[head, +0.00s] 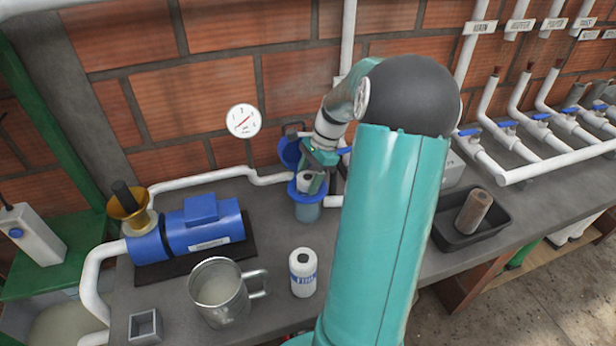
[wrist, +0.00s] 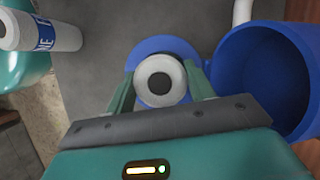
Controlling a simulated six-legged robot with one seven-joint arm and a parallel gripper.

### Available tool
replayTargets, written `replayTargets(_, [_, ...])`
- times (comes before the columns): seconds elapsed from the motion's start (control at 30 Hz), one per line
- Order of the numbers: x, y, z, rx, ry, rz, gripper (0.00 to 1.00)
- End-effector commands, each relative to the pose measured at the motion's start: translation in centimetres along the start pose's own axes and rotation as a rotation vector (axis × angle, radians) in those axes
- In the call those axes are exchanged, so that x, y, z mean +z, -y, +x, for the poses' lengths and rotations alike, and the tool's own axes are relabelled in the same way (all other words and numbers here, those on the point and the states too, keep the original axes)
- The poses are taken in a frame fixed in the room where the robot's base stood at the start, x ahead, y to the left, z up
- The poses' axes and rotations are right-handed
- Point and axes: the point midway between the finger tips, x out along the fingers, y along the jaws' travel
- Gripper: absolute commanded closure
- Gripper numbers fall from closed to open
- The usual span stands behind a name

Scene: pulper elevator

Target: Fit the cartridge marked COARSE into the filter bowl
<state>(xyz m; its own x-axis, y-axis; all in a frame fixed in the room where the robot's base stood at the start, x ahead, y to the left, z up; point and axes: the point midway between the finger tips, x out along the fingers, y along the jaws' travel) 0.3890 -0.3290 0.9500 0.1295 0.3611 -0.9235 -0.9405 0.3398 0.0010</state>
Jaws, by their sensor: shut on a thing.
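My gripper (head: 314,178) is shut on a white cartridge (wrist: 153,91) with a dark centre hole, one finger on each side in the wrist view. The held cartridge also shows in the head view (head: 305,178); I cannot read its marking. It is over the blue-rimmed filter bowl (head: 307,212), upright, its top above the rim. How deep it sits in the bowl is hidden. The bowl's blue rim (wrist: 160,45) shows around it in the wrist view. A second white cartridge marked FINE (head: 303,279) stands on the bench, and also shows in the wrist view (wrist: 42,33).
A round blue housing (head: 289,152) is right behind the bowl; it is large at the right of the wrist view (wrist: 262,80). A metal mug (head: 219,290) and blue pump (head: 203,225) stand left. A black tray (head: 447,240) with a brown cylinder (head: 473,211) is right.

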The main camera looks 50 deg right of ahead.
Motion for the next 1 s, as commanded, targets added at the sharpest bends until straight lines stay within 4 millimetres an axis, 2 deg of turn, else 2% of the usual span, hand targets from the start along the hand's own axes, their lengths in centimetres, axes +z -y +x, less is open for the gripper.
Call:
replayTargets(0.23, [-0.1, 0.0, 0.2, 0.0, 0.0, 0.0, 0.82])
replayTargets(0.27, [-0.1, 0.0, 0.2, 0.0, 0.0, 0.0, 0.45])
replayTargets(0.37, [-0.1, 0.0, 0.2, 0.0, 0.0, 0.0, 0.25])
replayTargets(0.63, [-0.1, 0.0, 0.1, -0.001, -0.001, 0.0, 0.25])
replayTargets(0.77, [0.0, 0.1, -0.5, -0.003, -0.002, 0.0, 0.25])
replayTargets(0.87, [0.0, 0.1, -1.9, -0.004, -0.004, -0.001, 0.25])
replayTargets(1.0, [0.0, 0.1, -4.7, -0.004, -0.004, 0.0, 0.25])
